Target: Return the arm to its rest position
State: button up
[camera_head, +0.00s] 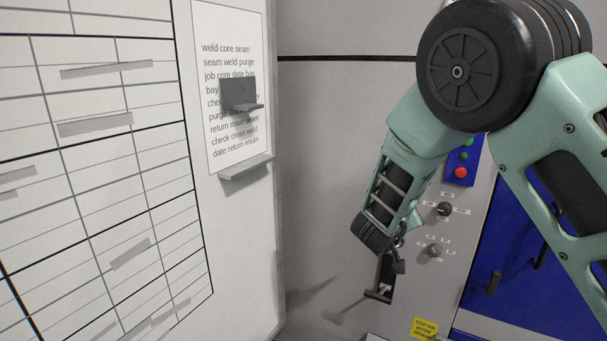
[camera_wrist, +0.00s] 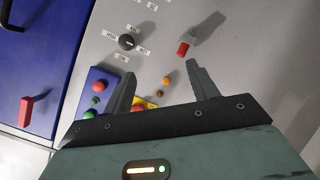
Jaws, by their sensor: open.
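My gripper (camera_wrist: 161,72) shows in the wrist view with its two dark fingers spread apart and nothing between them. Its fingertips point toward a grey control panel (camera_wrist: 225,75). I cannot tell from this view how far they are from it. In the head view my green arm (camera_head: 403,140) bends at a large black joint and reaches down and left in front of the same panel. I cannot clearly make out the gripper's fingers there.
The panel carries dials (camera_head: 444,209), a blue button box (camera_head: 461,163), and a yellow note (camera_head: 425,327). A blue door (camera_head: 525,215) stands at the right. A whiteboard (camera_head: 95,160) with a posted sheet (camera_head: 222,60) fills the left. A red-tipped switch (camera_wrist: 184,48) shows above the fingers in the wrist view.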

jog(key=s+a+f+n+y+b, duration=0.1)
jog(key=s+a+y, duration=0.15)
jog(key=a, duration=0.35)
jog(key=s+a+n+y, duration=0.1)
jog(key=s+a+y, duration=0.1)
jog(key=a+y, duration=0.25)
jog(key=s+a+n+g+y+b, duration=0.1)
jog(key=s+a+g+y, duration=0.2)
jog(key=s+a, duration=0.35)
jog(key=s+a+n+g+y+b, duration=0.15)
jog(key=s+a, duration=0.25)
jog(key=s, duration=0.5)
jog(key=s+d+n+g+h+b, duration=0.1)
jog(key=s+d+g, duration=0.1)
jog(key=s, duration=0.8)
jog(key=s+d+n+g+h, duration=0.1)
jog(key=s+d+n+g, duration=0.1)
jog(key=s, duration=0.8)
jog(key=d+g, duration=0.1)
jog(key=d, duration=0.1)
jog(key=shift+d+f+g+h+b, duration=0.3)
jog(key=shift+d+g+h+b, duration=0.05)
